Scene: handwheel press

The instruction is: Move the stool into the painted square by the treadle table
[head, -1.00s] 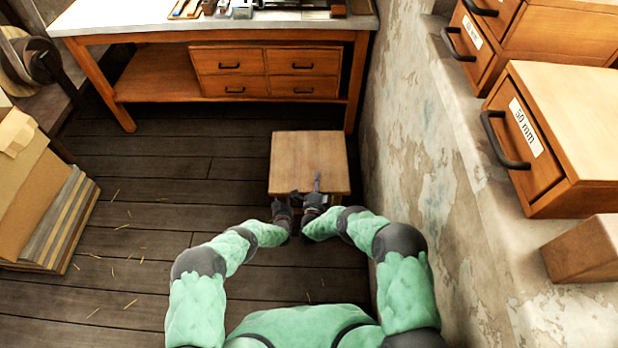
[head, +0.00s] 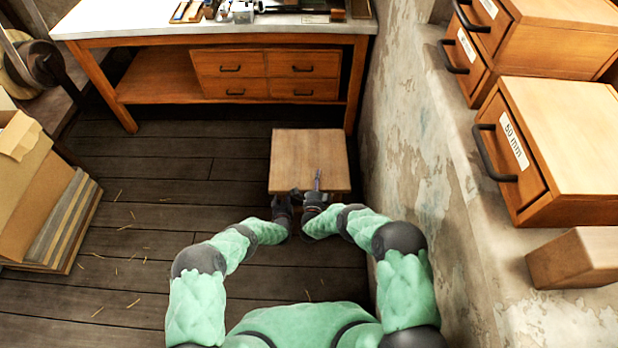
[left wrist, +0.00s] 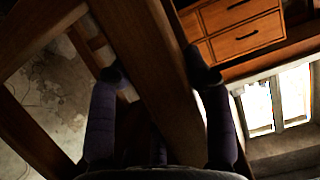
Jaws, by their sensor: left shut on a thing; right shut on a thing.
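The stool (head: 308,158) is low, with a square light-brown wooden top. It stands in front of the workbench, close to the wall on the right. My left gripper (head: 283,206) and my right gripper (head: 316,200) are side by side at its near edge. In the left wrist view, the left fingers (left wrist: 155,70) are on either side of a dark wooden stool part and shut on it. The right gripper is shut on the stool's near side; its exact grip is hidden. No painted square shows. I cannot tell whether the workbench is the treadle table.
The workbench (head: 150,25) with drawers stands behind the stool. The peeling wall (head: 420,190) runs close on the right, with wooden drawer boxes (head: 560,110) on its ledge. Cardboard and boards (head: 45,200) stand at left. The plank floor (head: 150,200) between is clear except for straw bits.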

